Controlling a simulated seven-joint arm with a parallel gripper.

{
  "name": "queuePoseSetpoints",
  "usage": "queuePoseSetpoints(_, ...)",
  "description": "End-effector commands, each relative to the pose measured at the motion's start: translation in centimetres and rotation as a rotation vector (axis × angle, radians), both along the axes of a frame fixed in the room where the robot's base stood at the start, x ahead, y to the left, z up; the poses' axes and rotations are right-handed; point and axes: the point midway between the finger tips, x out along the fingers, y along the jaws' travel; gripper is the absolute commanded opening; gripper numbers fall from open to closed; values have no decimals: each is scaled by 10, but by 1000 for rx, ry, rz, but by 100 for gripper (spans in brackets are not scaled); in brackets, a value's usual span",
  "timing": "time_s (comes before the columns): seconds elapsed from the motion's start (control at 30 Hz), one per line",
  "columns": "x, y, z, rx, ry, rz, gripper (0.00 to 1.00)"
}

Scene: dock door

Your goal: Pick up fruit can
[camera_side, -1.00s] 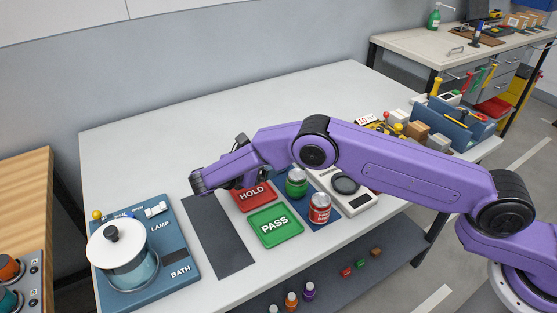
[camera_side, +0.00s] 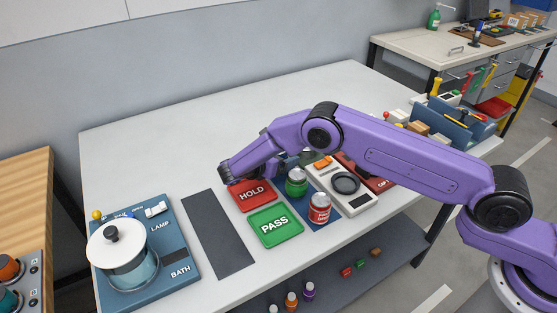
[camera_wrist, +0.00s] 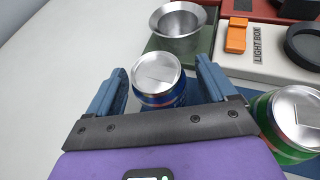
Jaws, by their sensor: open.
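Three cans show, and I cannot read for sure which is the fruit can. A blue can (camera_wrist: 158,96) with a silver lid stands upright between the fingers of my gripper (camera_wrist: 160,74) in the wrist view. The fingers are open, one on each side of it, and I cannot tell whether they touch it. A green can (camera_side: 296,186) stands on a dark blue mat; it also shows in the wrist view (camera_wrist: 284,148), right of my gripper. A red can (camera_side: 319,210) with a white label stands in front of it. My arm largely hides the gripper in the side view.
A light box (camera_side: 342,190) stands right of the cans, with an orange piece (camera_wrist: 236,35) on it. A metal cup (camera_wrist: 178,28) stands beyond the blue can. Red HOLD (camera_side: 252,194) and green PASS (camera_side: 275,226) trays lie left of the cans. The back of the table is clear.

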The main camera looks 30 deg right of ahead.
Motion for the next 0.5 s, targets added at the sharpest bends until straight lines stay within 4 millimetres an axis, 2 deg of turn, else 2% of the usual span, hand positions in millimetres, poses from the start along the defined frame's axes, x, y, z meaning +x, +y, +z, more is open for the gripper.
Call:
queuePoseSetpoints(0.03,0,0,0,0,0,0,78)
queuePoseSetpoints(0.2,0,1,0,0,0,0,23)
queuePoseSetpoints(0.5,0,1,1,-1,0,0,23)
